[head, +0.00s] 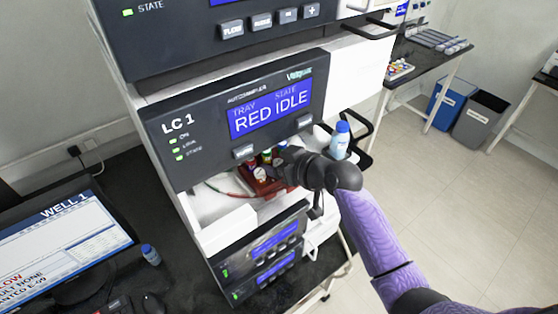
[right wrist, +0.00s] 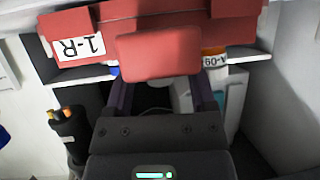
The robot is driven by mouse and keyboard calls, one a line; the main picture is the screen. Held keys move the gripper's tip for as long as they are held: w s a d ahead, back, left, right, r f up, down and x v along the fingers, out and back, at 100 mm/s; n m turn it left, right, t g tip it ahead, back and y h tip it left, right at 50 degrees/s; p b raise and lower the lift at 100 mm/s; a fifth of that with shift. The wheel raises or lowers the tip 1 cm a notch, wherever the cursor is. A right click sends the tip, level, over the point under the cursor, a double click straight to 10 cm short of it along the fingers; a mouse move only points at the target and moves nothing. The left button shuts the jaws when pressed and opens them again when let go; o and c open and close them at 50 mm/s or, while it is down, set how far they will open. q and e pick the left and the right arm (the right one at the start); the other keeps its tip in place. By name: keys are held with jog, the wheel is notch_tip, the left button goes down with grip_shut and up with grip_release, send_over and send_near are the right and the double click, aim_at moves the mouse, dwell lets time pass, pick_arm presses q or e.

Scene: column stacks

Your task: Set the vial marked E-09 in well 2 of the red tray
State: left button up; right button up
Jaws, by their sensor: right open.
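The red tray (head: 262,182) sits in the open bay of the LC 1 autosampler, with several small vials in it. In the right wrist view the red tray (right wrist: 225,28) has a white label reading 1-R, upside down, and a red block-shaped front part (right wrist: 157,55). My right gripper (head: 284,166) is open at the tray's front; its fingers (right wrist: 162,88) are on either side below the red block, and I cannot tell if they touch it. A vial with an orange and white band (right wrist: 213,58) stands behind the tray edge; its upside-down mark seems to end in 09. My left gripper is not in view.
A blue-capped bottle (head: 341,140) stands just behind my right gripper. Another blue-capped bottle (head: 151,254) stands on the dark desk by the monitor (head: 60,245), whose screen shows WELL 1 and E-09. The autosampler panel (head: 240,115) overhangs the bay and reads RED IDLE.

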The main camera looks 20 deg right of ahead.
jog(key=v, duration=1)
jog(key=s+a+f+m+g+h, duration=0.1)
jog(key=s+f+m+g+h, duration=0.25)
jog(key=s, duration=0.55)
jog(key=s+a+f+g+h, duration=0.2)
jog(key=s+f+g, duration=0.2)
jog(key=s+f, duration=0.45)
jog(key=s+f+g+b, duration=0.1)
jog(key=s+f+b, duration=0.2)
jog(key=f+b, duration=1)
jog(key=s+f+g+b, duration=0.1)
jog(key=s+f+b, duration=0.2)
jog(key=f, duration=1.9)
jog(key=s+d+f+b, duration=0.1)
jog(key=s+f+b, duration=0.3)
jog(key=s+f, duration=0.2)
jog(key=s+d+f+g+b, duration=0.1)
jog(key=s+f+b, duration=0.3)
jog(key=f, duration=0.7)
jog(key=shift+s+d+f+n, duration=0.35)
jog(key=shift+s+d, duration=0.4)
jog(key=shift+s, duration=0.3)
jog(key=shift+h, duration=0.25)
